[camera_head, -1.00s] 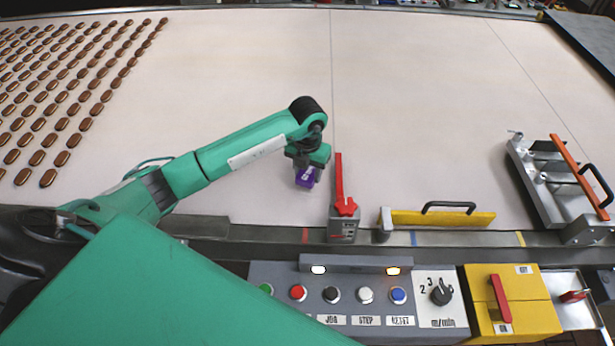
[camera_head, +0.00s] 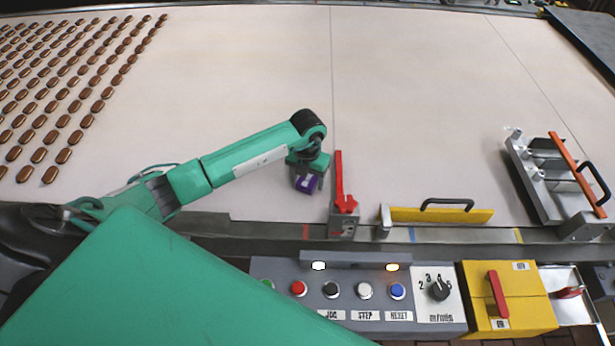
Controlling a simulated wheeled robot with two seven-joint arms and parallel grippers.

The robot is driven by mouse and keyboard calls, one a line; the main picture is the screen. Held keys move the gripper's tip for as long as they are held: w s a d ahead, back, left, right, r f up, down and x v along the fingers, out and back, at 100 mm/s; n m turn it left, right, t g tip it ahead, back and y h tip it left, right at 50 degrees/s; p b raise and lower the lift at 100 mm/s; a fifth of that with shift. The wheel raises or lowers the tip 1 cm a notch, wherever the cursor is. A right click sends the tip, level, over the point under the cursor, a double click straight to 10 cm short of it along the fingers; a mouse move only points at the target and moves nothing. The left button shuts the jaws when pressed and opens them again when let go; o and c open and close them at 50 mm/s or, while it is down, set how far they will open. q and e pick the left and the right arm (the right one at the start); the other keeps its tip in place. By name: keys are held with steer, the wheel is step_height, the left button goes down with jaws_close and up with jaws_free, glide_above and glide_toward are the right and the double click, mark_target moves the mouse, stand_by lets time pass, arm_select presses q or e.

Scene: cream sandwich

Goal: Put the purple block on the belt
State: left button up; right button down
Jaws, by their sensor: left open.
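I cannot tell whether the block touches the belt surface. My right gripper is not in view.
A yellow bar with a black handle (camera_head: 440,215) and a metal fixture (camera_head: 555,185) are farther right. Rows of brown biscuits (camera_head: 65,95) lie at left. A button panel (camera_head: 348,291) is in front.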

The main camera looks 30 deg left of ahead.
mark_target(308, 179)
arm_select(q)
steer(key=shift+r, duration=0.15)
steer(key=shift+r, duration=0.15)
step_height(308, 179, up, 12)
steer(key=b, duration=0.4)
steer(key=shift+f, duration=0.25)
